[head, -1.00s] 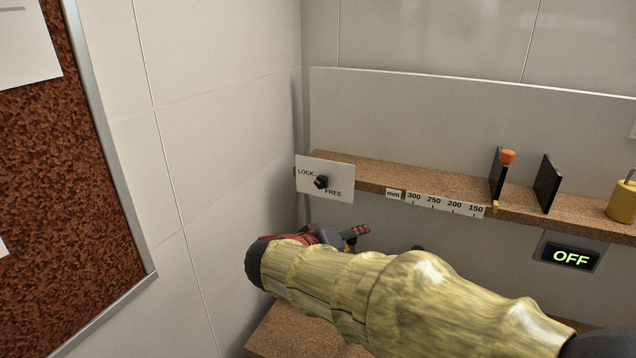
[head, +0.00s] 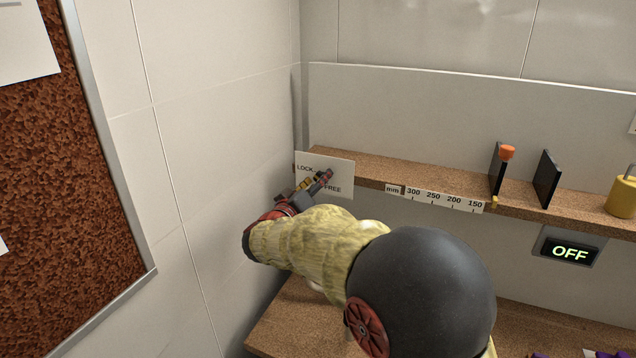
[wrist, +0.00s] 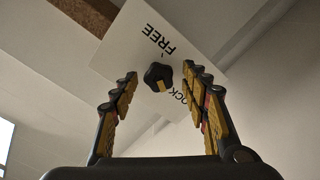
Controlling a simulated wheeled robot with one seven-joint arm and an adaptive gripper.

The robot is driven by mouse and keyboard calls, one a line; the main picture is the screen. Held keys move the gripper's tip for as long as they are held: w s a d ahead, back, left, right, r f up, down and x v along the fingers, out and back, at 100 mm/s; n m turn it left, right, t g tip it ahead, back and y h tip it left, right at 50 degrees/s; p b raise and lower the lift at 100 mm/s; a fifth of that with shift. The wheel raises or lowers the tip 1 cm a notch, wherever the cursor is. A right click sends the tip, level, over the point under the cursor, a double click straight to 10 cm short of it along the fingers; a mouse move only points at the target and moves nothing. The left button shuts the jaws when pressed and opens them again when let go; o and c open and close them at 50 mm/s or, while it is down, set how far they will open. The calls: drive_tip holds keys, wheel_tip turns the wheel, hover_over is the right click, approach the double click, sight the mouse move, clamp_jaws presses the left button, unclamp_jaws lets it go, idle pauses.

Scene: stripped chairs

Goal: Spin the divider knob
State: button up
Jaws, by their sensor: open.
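The black lobed knob (wrist: 158,76) with a yellow mark sits on a white plate (head: 341,165) lettered LOCK and FREE. The plate is on the left end of the shelf front. In the wrist view the knob shows between my open fingertips, with its yellow mark toward the lower side; I cannot tell whether the fingers reach around it or touch it. In the head view my gripper (head: 318,184) covers the knob and part of the lettering.
A cork shelf (head: 400,177) with an mm scale (head: 435,200) runs right. A second black plate (head: 547,179) and a yellow padlock (head: 621,198) stand on it. An OFF display (head: 570,251) hangs below. The tiled wall (head: 215,120) is close on the left.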

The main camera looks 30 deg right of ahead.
drive_tip(key=shift+w+d, duration=0.2)
drive_tip(key=shift+d, duration=0.1)
drive_tip(key=shift+c, duration=0.3)
drive_tip(key=c, duration=1.1)
drive_tip(key=shift+n+b, duration=0.3)
drive_tip(key=shift+n+p, duration=4.45)
drive_tip(key=shift+n, duration=9.05)
drive_tip(key=shift+f, duration=0.15)
